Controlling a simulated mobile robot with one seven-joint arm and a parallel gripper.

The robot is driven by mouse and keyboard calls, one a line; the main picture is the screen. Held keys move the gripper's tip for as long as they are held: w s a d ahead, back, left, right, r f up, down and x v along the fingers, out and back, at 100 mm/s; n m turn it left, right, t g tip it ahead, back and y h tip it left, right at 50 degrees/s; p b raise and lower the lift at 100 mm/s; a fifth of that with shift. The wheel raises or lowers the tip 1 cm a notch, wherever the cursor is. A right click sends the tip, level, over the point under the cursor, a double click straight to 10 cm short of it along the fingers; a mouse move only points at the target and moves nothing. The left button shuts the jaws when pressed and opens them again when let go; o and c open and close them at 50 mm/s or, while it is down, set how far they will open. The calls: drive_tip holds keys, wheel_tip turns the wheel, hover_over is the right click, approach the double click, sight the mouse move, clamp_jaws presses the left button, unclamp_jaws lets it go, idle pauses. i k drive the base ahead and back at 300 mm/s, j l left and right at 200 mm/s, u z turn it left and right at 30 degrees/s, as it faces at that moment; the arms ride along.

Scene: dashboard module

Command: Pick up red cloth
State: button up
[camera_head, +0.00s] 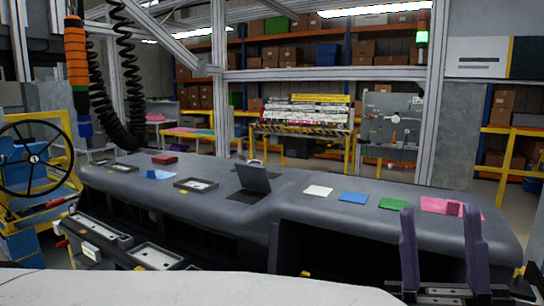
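A small dark red item (165,159) lies on top of the grey dashboard (230,212) near its far left end. It looks like a folded cloth or a flat block; I cannot tell which. A pink-red cloth (432,204) lies flat at the dashboard's right end, with a small raised pink piece (454,208) on it. My gripper (439,213) is at the lower right, with its two purple fingers upright and well apart. It is open, with nothing seen held. Its fingertips overlap the pink-red cloth in the picture; the depth between them is unclear.
White (318,191), blue (352,197) and green (393,204) cloths lie in a row left of the pink-red one. A raised dark screen (253,178) stands mid-dashboard. A light blue piece (160,174) lies near the red item. An orange tool (76,55) hangs at left.

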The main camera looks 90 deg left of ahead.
sight(162, 159)
drive_tip(key=k+u, duration=0.15)
drive_tip(key=u, duration=0.25)
drive_tip(key=k+j+u, duration=0.1)
drive_tip(key=u, duration=0.25)
drive_tip(key=k+u, duration=0.1)
drive_tip(key=u, duration=1.3)
drive_tip(key=i+l+u, duration=0.1)
drive_tip(key=u, duration=1.1)
drive_tip(key=i+l, duration=0.4)
drive_tip(key=l, duration=0.2)
